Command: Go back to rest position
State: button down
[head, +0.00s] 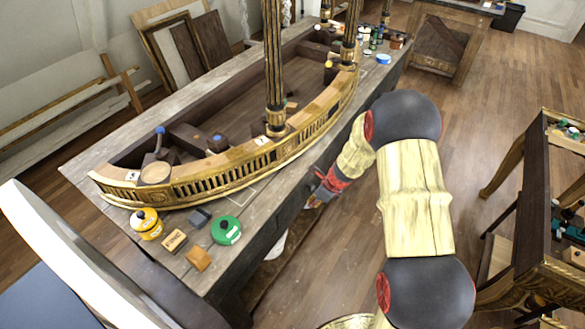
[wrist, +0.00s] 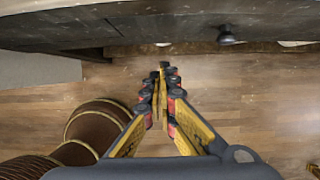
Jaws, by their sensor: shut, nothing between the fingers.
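My gripper (wrist: 163,75) is shut and empty in the wrist view, pointing over the wooden floor beside the table's edge. In the head view my gripper (head: 318,196) is small and partly hidden beside the front side of the workbench, below its top. My arm reaches from the lower right toward the bench. No object is between the fingers.
The workbench (head: 98,165) carries a gilt ship-like console (head: 290,137), a yellow pot (head: 146,223), a green lid (head: 226,230) and small blocks. A gilt side table (head: 540,200) stands at right. Wooden floor (head: 490,100) between is open.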

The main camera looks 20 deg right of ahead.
jog(key=s+a+r+n+g+y, duration=0.1)
jog(key=s+a+r+n+g, duration=0.25)
jog(key=s+n, duration=0.7)
jog(key=s+a+r+n+t+h, duration=0.1)
jog(key=s+r+n, duration=0.4)
jog(key=r, duration=0.6)
jog(key=s+a+r+n+t+h+b, duration=0.1)
jog(key=s+r+n+t, duration=0.1)
jog(key=s+r+n, duration=0.4)
jog(key=s+a+r+n+t+h, duration=0.1)
jog(key=s+r+n, duration=0.5)
jog(key=r, duration=1)
jog(key=s+t, duration=0.1)
jog(key=s, duration=0.2)
jog(key=shift+a+r+t+h, duration=0.15)
jog(key=shift+a+t+h, duration=0.1)
jog(key=shift+t+h, duration=0.15)
